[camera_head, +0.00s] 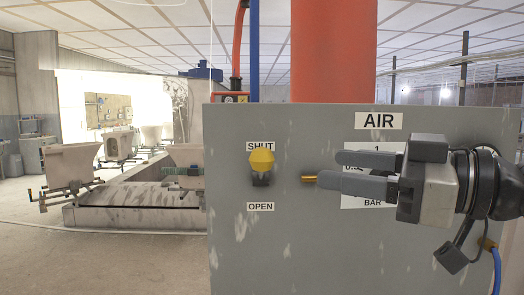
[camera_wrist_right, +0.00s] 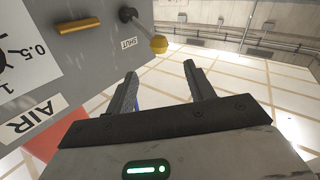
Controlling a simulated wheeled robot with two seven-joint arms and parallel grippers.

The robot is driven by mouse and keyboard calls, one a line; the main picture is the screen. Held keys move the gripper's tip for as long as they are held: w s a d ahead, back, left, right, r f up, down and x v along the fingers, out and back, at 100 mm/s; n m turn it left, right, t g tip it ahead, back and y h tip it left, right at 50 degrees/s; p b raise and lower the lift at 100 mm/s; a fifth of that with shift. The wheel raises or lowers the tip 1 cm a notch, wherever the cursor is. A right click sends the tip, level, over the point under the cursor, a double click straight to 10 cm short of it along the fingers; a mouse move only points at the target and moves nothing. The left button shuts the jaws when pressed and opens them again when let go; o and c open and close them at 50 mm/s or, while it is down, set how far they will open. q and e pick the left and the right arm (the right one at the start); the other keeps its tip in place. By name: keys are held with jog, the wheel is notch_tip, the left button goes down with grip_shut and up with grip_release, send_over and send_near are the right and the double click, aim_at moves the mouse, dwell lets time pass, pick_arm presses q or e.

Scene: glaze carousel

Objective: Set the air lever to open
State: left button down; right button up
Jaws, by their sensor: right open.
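The air lever (camera_head: 262,160) has a yellow knob on a dark mount on the grey panel (camera_head: 240,240). The knob covers the lower part of the SHUT label (camera_head: 262,146), and the OPEN label (camera_head: 260,207) is below it. In the right wrist view the knob (camera_wrist_right: 159,44) sits at the end of a dark rod, close to SHUT. My right gripper (camera_head: 335,170) is to the right of the lever, in front of the panel's gauge. Its fingers point left, are open and empty, and are apart from the knob. My left gripper is not in view.
A brass piece (camera_head: 308,178) shows just left of my right fingertips; it also shows in the wrist view (camera_wrist_right: 80,25). The AIR label (camera_head: 379,121) is above my gripper, which partly hides the gauge. A red column (camera_head: 333,50) rises behind the panel. Carts stand farther back left.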

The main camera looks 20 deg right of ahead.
aim_at(273, 159)
jog(key=x, duration=1.1)
jog(key=shift+w+a+b, duration=0.25)
jog(key=shift+w+b, duration=0.05)
jog(key=shift+w+a, duration=0.25)
jog(key=shift+w, duration=0.1)
